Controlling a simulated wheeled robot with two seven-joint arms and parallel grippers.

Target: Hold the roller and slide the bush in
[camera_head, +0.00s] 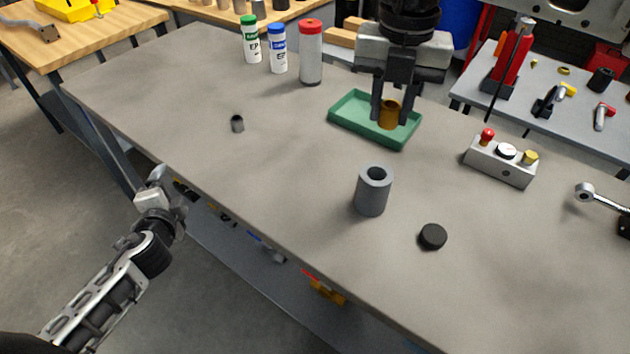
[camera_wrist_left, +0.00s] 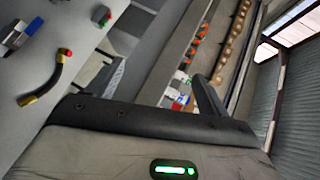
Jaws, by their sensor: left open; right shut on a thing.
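The roller (camera_head: 373,192) is a grey cylinder with a round bore, standing upright on the grey bench. The bush (camera_head: 389,116) is a bronze-brown ring at the green tray (camera_head: 349,128). My right gripper (camera_head: 391,118) comes down from the top and is shut on the bush, with one finger on each side. I cannot tell whether the bush touches the tray floor. My left gripper (camera_head: 158,190) is open and empty off the bench's left edge, far from the roller. One of its dark fingers (camera_wrist_left: 209,104) shows in the left wrist view.
A green-capped bottle (camera_head: 250,42), a blue-capped bottle (camera_head: 278,50) and a red-capped one (camera_head: 311,55) stand at the back. A button box (camera_head: 500,162) sits right. The bench left of the roller is clear.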

